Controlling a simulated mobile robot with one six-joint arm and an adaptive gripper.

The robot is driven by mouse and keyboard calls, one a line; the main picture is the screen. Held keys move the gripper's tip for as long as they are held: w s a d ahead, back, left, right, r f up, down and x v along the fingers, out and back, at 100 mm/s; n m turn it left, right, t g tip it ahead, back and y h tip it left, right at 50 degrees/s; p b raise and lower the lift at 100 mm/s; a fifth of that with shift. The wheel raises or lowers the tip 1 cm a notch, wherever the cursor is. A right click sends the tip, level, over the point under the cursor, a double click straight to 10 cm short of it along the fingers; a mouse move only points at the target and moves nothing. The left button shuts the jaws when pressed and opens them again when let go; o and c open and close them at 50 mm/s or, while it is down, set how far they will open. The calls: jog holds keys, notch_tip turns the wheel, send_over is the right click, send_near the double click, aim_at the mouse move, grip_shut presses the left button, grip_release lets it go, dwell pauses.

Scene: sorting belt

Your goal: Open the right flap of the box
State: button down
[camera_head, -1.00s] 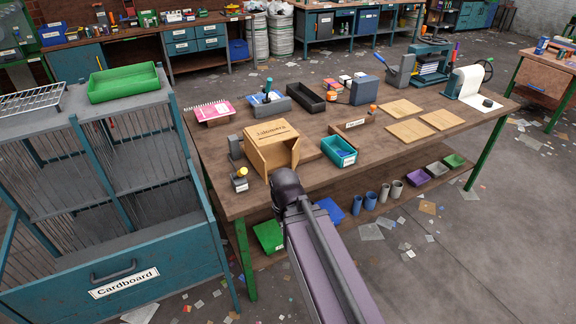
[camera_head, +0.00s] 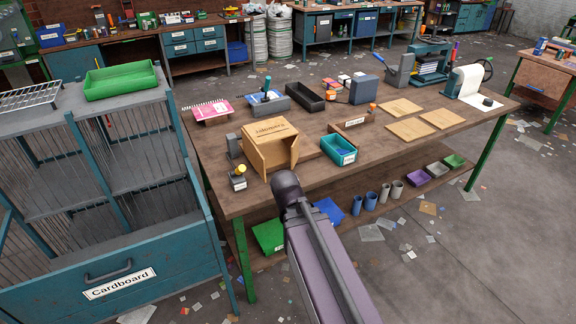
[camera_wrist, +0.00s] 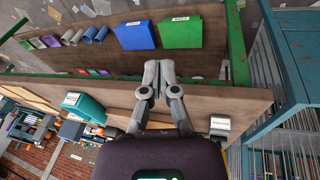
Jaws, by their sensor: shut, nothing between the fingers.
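The cardboard box (camera_head: 270,130) stands near the front edge of the workbench, its opening facing my side. Its left flap (camera_head: 255,158) and right flap (camera_head: 294,149) both stick outward, with a darker gap between them. How far each is swung is hard to tell at this size. My gripper (camera_wrist: 155,72) is shut and empty in the wrist view, its fingertips together over the bench's front edge. In the head view my own arm hides the fingers, in front of and below the box. In the wrist view the box is mostly hidden behind the fingers and wrist.
A teal bin (camera_head: 338,149) stands close to the box's right. A small grey holder with a yellow knob (camera_head: 239,177) is at its left. The teal Cardboard cabinet (camera_head: 110,262) flanks the bench on the left. Blue and green bins (camera_wrist: 181,33) lie on the lower shelf.

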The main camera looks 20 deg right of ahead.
jog(key=w+d+f+n+t+h+b, duration=0.1)
jog(key=w+d+f+t+h+b, duration=0.1)
jog(key=w+d+t+h+b, duration=0.25)
jog(key=n+t+y+b, duration=0.2)
jog(key=n+t+b, duration=0.95)
jog(key=n, duration=0.25)
send_near(295, 153)
jog(key=s+a, duration=0.2)
jog(key=a, duration=0.2)
jog(key=shift+d+f+g, duration=0.1)
jog(key=shift+d+g, duration=0.1)
jog(key=shift+g, duration=0.2)
jog(key=shift+x, duration=5)
jog(key=shift+a, duration=0.1)
